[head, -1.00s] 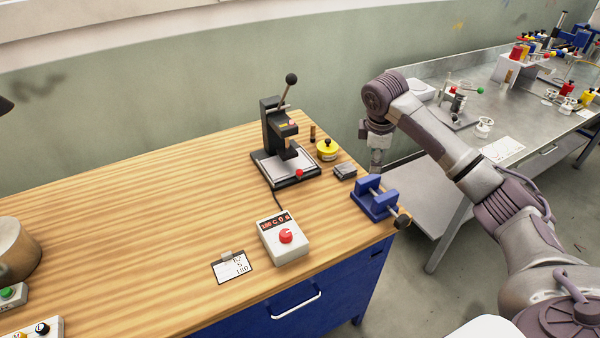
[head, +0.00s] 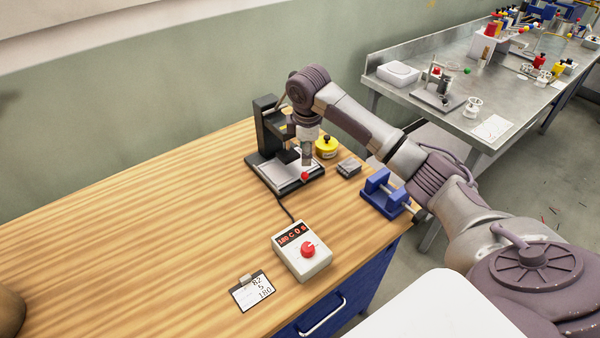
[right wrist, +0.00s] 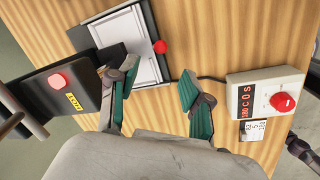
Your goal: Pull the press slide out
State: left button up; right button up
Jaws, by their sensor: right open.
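The black press (head: 268,125) stands at the back right of the wooden bench. Its slide, a pale plate (head: 268,172) in a dark frame, lies at the base with a red knob (head: 305,176) at its front edge. In the right wrist view the slide (right wrist: 128,45) and red knob (right wrist: 160,47) show beyond the fingers. My right gripper (head: 306,160) points down just above the knob. Its green-padded fingers (right wrist: 158,97) are apart with nothing between them. In the head view my arm hides part of the press.
A control box (head: 303,250) with a red dial stands in front of the press, beside a clipped card (head: 253,291). A yellow round item (head: 327,148), a small grey block (head: 348,167) and a blue vise (head: 383,196) sit to the right.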

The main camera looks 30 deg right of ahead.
send_over(305, 173)
jog(key=s, duration=0.1)
notch_tip(305, 173, down, 5)
jog(key=shift+s+a+f+p, duration=0.15)
jog(key=shift+f+p, duration=0.05)
jog(key=shift+p, duration=0.25)
jog(key=f, duration=0.2)
jog(key=w+f, duration=0.1)
jog(key=f, duration=0.1)
jog(key=shift+f, duration=0.25)
jog(key=shift+w+d+f, duration=0.1)
jog(key=shift+d+f, duration=0.1)
jog(key=shift+f, duration=0.2)
jog(key=shift+f+p, duration=0.3)
jog(key=shift+f, duration=0.1)
pick_arm(q)
jog(key=shift+s+d+r, duration=0.35)
jog(key=shift+s+r, duration=0.15)
jog(key=shift+r, duration=0.3)
pick_arm(e)
grip_shut()
